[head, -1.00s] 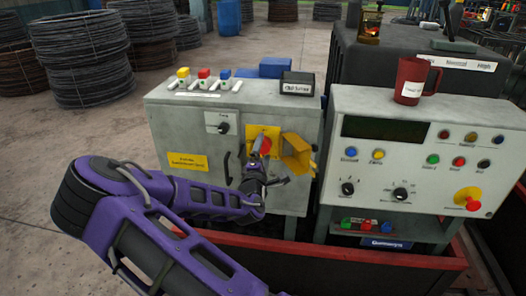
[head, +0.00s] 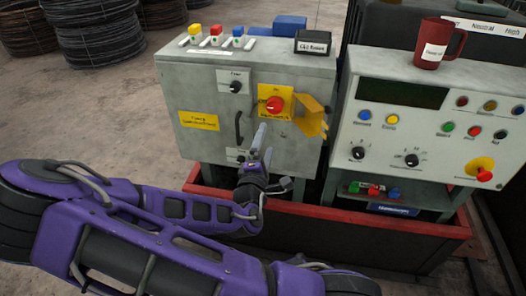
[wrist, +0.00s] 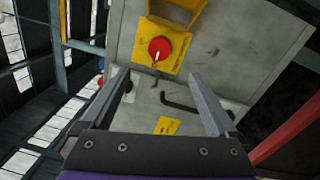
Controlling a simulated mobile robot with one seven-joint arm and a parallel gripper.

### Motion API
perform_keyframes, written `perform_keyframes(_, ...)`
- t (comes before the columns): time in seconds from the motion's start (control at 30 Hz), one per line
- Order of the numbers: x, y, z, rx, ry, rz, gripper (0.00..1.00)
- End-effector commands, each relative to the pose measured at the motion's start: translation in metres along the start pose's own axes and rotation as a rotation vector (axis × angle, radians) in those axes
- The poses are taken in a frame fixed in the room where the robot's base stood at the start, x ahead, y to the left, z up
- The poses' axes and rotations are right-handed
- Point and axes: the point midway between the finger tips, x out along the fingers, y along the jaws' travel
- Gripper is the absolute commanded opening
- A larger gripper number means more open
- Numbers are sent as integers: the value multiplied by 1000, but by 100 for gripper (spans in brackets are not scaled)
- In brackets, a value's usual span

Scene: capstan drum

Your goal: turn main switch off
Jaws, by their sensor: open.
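The main switch is a red rotary knob (head: 275,104) on a yellow plate (head: 263,92) on the front of the left grey cabinet (head: 200,80). A yellow hinged cover (head: 311,115) stands swung open at its right. In the wrist view the red knob (wrist: 159,48) shows ahead of the jaws, with a pale mark on it. My gripper (head: 260,135) is open and empty, below the knob and apart from it. Its two fingers (wrist: 160,82) stand wide apart in the wrist view, with the knob beyond their tips.
A black handle (head: 238,128) and small black knobs (head: 235,87) are on the same cabinet. A control console (head: 400,130) with buttons and a red mushroom button (head: 484,174) stands at right, a red mug (head: 438,45) on top. A red-rimmed tray (head: 400,222) runs below.

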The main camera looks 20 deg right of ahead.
Motion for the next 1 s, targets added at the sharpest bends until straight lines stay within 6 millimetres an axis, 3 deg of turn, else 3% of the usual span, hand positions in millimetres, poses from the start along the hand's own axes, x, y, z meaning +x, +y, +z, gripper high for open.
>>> perform_keyframes(0.1, -15, 5, 0, -3, 4, -1, 94)
perform_keyframes(0.33, -29, 2, 0, -1, 1, 0, 94)
perform_keyframes(0.87, -31, 0, 0, 1, 0, 0, 94)
perform_keyframes(1.0, -26, 1, -14, 60, 12, -21, 94)
